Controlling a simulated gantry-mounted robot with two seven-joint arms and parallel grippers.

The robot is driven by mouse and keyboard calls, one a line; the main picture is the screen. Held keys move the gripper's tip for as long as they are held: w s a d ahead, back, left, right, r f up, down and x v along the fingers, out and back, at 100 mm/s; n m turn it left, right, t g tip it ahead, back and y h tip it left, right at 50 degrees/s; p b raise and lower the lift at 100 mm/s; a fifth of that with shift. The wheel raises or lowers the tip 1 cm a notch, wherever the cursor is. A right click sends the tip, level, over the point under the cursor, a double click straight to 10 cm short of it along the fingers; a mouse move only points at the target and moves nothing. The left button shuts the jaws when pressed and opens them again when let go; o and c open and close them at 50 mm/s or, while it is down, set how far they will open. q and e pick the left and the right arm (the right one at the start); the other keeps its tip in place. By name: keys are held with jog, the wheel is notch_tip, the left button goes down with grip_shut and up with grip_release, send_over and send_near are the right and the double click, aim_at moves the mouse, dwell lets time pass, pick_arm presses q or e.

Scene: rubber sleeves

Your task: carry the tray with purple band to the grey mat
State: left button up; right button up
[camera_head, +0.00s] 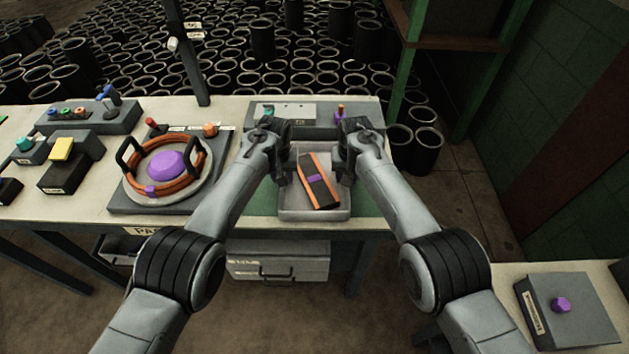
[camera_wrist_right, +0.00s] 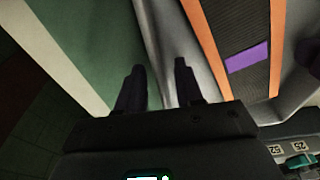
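A light grey tray (camera_head: 315,215) sits on a green mat (camera_head: 368,203) at the front of the bench. An orange and black block with a purple band (camera_head: 315,178) lies slantwise inside it. My left gripper (camera_head: 281,180) is at the tray's left wall; its fingers are too small to read. My right gripper (camera_head: 345,180) is at the right wall. In the right wrist view its fingers (camera_wrist_right: 160,78) are apart, with the tray's wall (camera_wrist_right: 166,40) running between them. I cannot make out a mat that is clearly the grey one.
Left of the tray, a grey plate (camera_head: 122,203) bears a round pad with an orange two-handled ring (camera_head: 130,187). A grey box with controls (camera_head: 300,113) stands behind the tray. A grey box with a purple knob (camera_head: 575,320) is on the lower right table.

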dwell(0.3)
pick_arm(q)
grip_shut()
pick_arm(e)
grip_shut()
